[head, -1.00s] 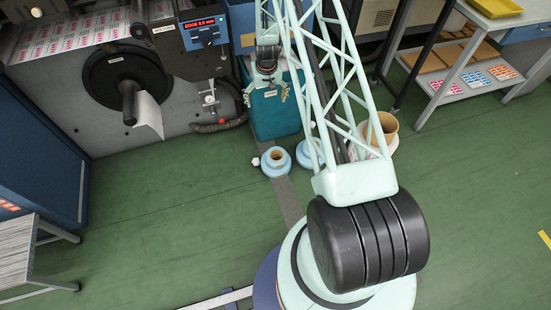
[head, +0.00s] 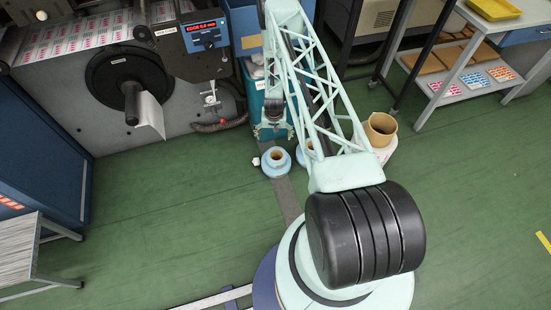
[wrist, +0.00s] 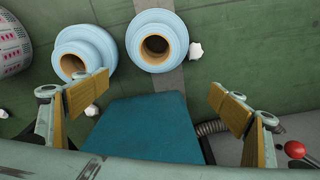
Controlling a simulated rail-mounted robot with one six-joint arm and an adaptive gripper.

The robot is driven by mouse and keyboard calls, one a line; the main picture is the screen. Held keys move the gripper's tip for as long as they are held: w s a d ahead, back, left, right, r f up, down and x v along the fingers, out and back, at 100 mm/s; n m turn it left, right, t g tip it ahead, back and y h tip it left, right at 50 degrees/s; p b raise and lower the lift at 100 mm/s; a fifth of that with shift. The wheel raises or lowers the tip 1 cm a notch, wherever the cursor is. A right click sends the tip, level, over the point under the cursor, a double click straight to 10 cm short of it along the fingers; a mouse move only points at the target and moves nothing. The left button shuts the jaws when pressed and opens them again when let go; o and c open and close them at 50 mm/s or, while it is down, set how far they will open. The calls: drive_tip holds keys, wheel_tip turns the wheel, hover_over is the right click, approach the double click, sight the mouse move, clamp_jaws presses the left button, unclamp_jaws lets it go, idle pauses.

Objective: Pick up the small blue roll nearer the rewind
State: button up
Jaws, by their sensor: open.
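Two small blue rolls with tan cores stand on end on the green floor. The one nearer the rewind spindle is the left roll (head: 276,161) in the head view and the right one (wrist: 157,40) in the wrist view. The other blue roll (head: 306,153) is partly hidden behind my arm; it also shows at the left in the wrist view (wrist: 85,50). My gripper (head: 273,132) is open and empty, just behind the nearer roll in the head view. In the wrist view its fingers (wrist: 160,100) are spread wide, with both rolls beyond them.
A larger printed roll (head: 380,130) stands right of the small ones. White scraps (wrist: 195,51) lie beside the rolls. The rewind spindle (head: 131,102) is at left.

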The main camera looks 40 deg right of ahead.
drive_tip(key=s+f, duration=0.3)
drive_tip(key=f, duration=0.3)
drive_tip(key=shift+a+f+m, duration=0.25)
drive_tip(key=shift+f+m, duration=0.05)
drive_tip(key=shift+f, duration=0.05)
drive_tip(key=b, duration=0.2)
hover_over(277, 153)
drive_tip(key=s+a, duration=0.3)
drive_tip(key=shift+d+f, duration=0.1)
drive_tip(key=shift+f, duration=4.15)
drive_tip(key=shift+f, duration=0.15)
drive_tip(key=shift+w+f+b, duration=0.15)
drive_tip(key=shift+f+b, duration=1.05)
drive_tip(key=shift+f, duration=1.25)
drive_tip(key=shift+c, duration=0.7)
drive_tip(key=shift+d, duration=0.1)
drive_tip(key=c, duration=1.1)
